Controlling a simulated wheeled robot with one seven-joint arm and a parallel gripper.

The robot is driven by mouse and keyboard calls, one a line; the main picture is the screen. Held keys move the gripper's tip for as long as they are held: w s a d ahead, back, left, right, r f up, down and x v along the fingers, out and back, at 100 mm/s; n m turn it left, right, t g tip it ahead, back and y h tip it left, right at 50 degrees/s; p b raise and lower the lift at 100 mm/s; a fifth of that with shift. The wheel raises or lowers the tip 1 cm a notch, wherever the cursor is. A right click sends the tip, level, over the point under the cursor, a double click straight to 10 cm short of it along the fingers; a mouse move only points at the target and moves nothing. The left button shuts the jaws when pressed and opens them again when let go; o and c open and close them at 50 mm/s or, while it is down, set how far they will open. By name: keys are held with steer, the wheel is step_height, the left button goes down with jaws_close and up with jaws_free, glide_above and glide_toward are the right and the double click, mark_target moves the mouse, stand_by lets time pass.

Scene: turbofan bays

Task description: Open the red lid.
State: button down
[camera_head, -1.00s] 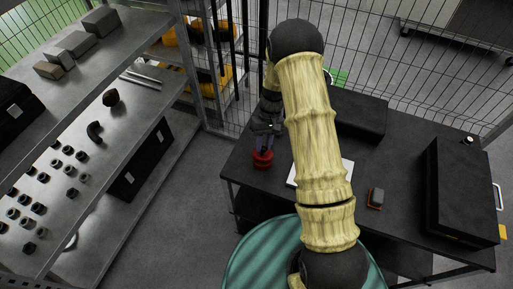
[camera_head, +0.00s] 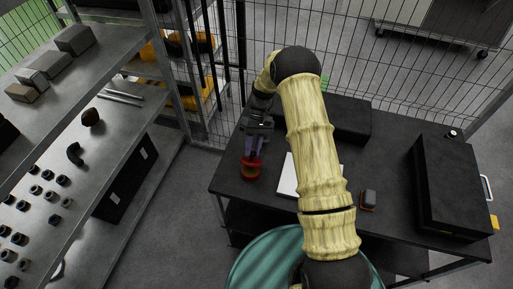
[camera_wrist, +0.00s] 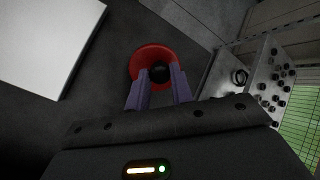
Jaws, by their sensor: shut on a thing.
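The red lid (camera_head: 251,160) is at the left end of the dark table, on top of a small red container (camera_head: 250,173). In the wrist view the lid (camera_wrist: 143,58) is a round red disc with a black knob (camera_wrist: 159,72) at its middle. My gripper (camera_head: 252,150) comes down from above, its purple fingers on either side of the knob. It also shows in the wrist view (camera_wrist: 159,80), shut on the knob. I cannot tell clearly whether the lid is clear of the container's rim. The container is mostly hidden under the lid in the wrist view.
The dark table (camera_head: 392,155) also bears a white sheet (camera_head: 287,180), a small grey and orange item (camera_head: 368,198) and a large black case (camera_head: 450,185). A metal shelf (camera_head: 110,125) with several small parts stands at the left. A wire fence (camera_head: 390,75) runs behind.

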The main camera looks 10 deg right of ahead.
steer(key=c, duration=1.2)
jaws_free()
steer(key=shift+w+d+r, duration=0.1)
steer(key=shift+w+r, duration=0.15)
steer(key=shift+w, duration=0.05)
steer(key=b+v, duration=0.5)
steer(key=v, duration=1.1)
steer(key=shift+w+r, duration=0.15)
steer(key=shift+w, duration=0.05)
steer(key=shift+c, duration=0.2)
